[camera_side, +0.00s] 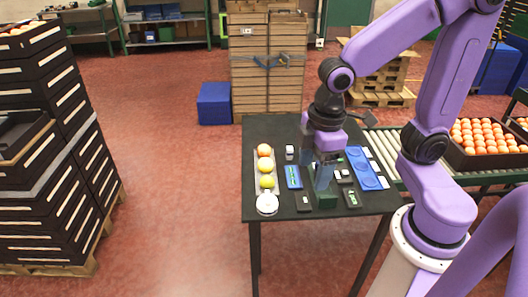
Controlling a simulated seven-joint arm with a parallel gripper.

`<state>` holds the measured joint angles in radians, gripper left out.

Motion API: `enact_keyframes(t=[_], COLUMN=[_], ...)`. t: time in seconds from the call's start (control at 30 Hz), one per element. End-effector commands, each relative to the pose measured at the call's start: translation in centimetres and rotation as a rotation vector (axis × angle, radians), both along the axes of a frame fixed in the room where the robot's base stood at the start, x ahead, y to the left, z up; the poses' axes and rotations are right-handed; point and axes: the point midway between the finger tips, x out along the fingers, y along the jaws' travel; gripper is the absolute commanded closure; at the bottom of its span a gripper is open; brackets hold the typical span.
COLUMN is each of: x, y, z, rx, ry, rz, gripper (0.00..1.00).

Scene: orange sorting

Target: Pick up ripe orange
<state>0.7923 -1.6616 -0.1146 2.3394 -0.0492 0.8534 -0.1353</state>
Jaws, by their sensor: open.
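A row of fruit stands on a pale strip at the left side of the dark table. The orange fruit (264,150) is farthest back. A paler, yellow-orange fruit (265,165) comes in front of it, then a yellow-green fruit (267,181). A white round thing (267,204) is at the front end of the row. My gripper (323,190) points down over the middle of the table, to the right of the row and apart from it. It is open, and I see no fruit in it. Its fingertips are small and partly unclear.
A blue device (293,177) lies between the row and my gripper. A blue panel with round marks (366,168) and small dark boxes (352,198) lie around and right of my gripper. A crate of oranges (467,158) is on the conveyor at right. Black crates (40,190) are stacked at far left.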

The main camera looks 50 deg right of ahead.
Motion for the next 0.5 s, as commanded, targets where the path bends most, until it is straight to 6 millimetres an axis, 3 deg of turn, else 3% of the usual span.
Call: enact_keyframes(t=[0.03,0.27,0.5], x=[2.0,10.7,19.3], y=[0.2,-0.3,-3.4], z=[-0.2,-1.2,-3.0], rx=[-0.004,-0.022,-0.055], ry=[-0.009,-0.055,-0.095], rz=[-0.018,-0.068,-0.118], gripper=[0.31,0.31,0.31])
